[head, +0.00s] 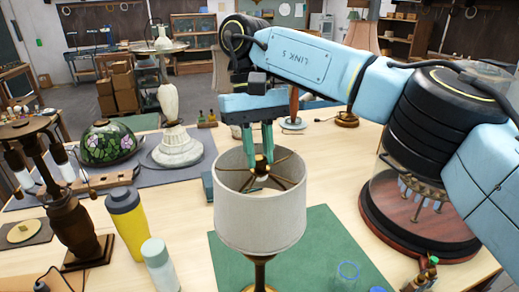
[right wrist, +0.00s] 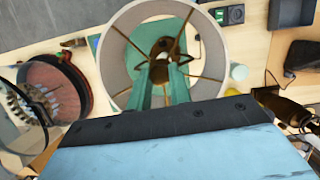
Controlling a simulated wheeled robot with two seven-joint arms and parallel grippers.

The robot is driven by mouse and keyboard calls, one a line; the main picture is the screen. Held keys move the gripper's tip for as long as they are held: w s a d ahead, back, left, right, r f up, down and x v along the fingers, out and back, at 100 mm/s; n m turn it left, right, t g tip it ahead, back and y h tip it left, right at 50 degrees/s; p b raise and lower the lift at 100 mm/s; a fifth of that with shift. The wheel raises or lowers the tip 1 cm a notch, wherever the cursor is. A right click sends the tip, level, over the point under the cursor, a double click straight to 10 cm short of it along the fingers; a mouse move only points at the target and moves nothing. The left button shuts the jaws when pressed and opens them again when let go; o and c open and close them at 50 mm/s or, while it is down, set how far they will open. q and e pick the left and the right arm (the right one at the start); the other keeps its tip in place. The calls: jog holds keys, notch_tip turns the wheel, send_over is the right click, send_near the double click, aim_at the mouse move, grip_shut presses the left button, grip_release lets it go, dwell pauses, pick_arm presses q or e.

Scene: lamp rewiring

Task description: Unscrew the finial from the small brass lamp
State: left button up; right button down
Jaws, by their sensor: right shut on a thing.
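The small brass lamp stands upright on a green mat (head: 330,245), with a pale drum shade (head: 262,212) and a brass stem (head: 258,272) below it. Spokes cross the open top of the shade to a centre hub. My right gripper (head: 258,158) points down into the top of the shade. Its green fingers are shut on the finial at the hub, which is mostly hidden between them. In the right wrist view the fingers (right wrist: 160,78) reach the hub in the middle of the shade (right wrist: 116,62). My left gripper is not in view.
A yellow bottle (head: 128,224) and a pale green bottle (head: 160,266) stand left of the shade. A glass dome on a dark wooden base (head: 425,235) is at right, under my arm. A floral lampshade (head: 105,143) and white lamp base (head: 178,147) stand behind left.

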jog(key=c, duration=1.2)
grip_release()
